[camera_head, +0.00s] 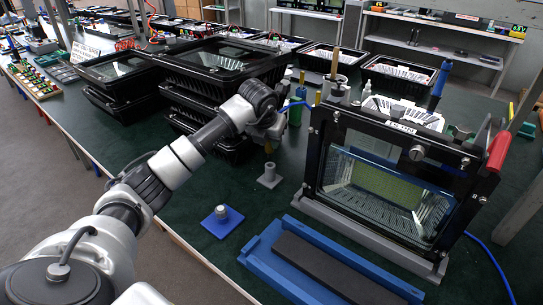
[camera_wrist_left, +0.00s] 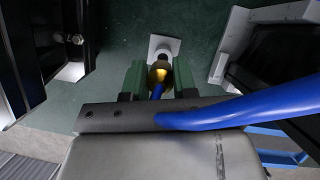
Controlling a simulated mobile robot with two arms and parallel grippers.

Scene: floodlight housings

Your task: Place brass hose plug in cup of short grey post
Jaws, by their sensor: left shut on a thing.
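My left gripper (camera_head: 268,146) hangs over the green bench near the middle of the head view. Its green fingers (camera_wrist_left: 158,78) show in the left wrist view, closed around the brass hose plug (camera_wrist_left: 160,72). A blue hose (camera_wrist_left: 240,108) runs across the wrist view, and a blue piece shows at the plug. The short grey post (camera_head: 269,176) stands on a square foot just below my gripper in the head view. In the wrist view the post (camera_wrist_left: 163,47) lies just beyond the plug; the plug appears apart from it. The inside of its cup is hidden. My right gripper is not in view.
A black floodlight housing (camera_head: 330,150) stands in a grey frame at the right. A blue tray (camera_head: 268,273) lies in front of it. A blue plate with a grey stub (camera_head: 222,215) sits near the front edge. Stacked black housings (camera_head: 190,92) stand behind my arm.

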